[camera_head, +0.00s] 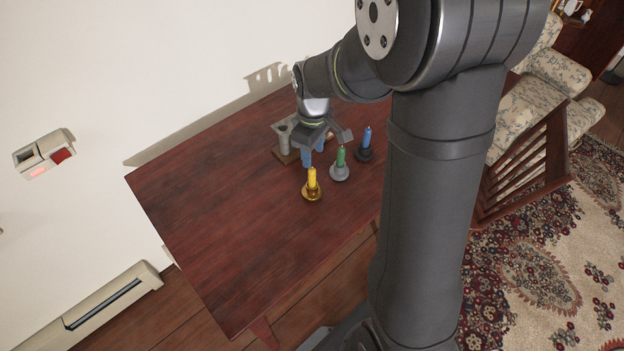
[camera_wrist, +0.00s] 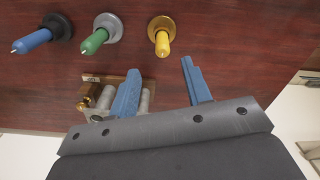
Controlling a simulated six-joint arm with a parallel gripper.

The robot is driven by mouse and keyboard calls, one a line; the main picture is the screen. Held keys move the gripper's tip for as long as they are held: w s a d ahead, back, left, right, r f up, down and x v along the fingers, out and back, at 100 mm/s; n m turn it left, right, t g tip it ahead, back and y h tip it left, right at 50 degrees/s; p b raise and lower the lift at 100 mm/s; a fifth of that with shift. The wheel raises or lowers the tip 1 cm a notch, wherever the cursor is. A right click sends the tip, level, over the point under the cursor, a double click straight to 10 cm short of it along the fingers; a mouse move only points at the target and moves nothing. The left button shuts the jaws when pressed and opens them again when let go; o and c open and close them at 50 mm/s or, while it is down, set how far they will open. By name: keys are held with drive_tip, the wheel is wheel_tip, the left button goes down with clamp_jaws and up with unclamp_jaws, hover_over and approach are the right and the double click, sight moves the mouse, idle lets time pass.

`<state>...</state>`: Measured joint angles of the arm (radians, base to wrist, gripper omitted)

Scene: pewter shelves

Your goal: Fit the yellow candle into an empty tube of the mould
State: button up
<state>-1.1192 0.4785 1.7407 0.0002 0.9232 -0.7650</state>
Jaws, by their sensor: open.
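The yellow candle (camera_head: 312,178) stands upright in a brass-coloured holder (camera_head: 311,193) on the table; it also shows at the top of the wrist view (camera_wrist: 162,44). The mould (camera_head: 283,138), with grey tubes on a wooden base, is behind my gripper and partly hidden. In the wrist view, its tubes (camera_wrist: 106,97) sit beside and behind the left finger. I cannot see which tubes are empty. My gripper (camera_head: 313,154) has blue fingers spread apart with nothing between them; in the wrist view its fingertips (camera_wrist: 160,69) are apart from the yellow candle.
A green candle (camera_head: 341,156) in a grey holder and a blue candle (camera_head: 366,138) in a dark holder stand right of the yellow one. A brass-coloured piece (camera_wrist: 88,104) is at the mould. The left and front of the red-brown table (camera_head: 225,220) are clear. A wall runs behind.

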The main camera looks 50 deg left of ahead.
sight(312, 169)
drive_tip(key=shift+s+f, duration=0.2)
drive_tip(key=shift+f, duration=2.9)
drive_tip(key=shift+c, duration=0.3)
clamp_jaws()
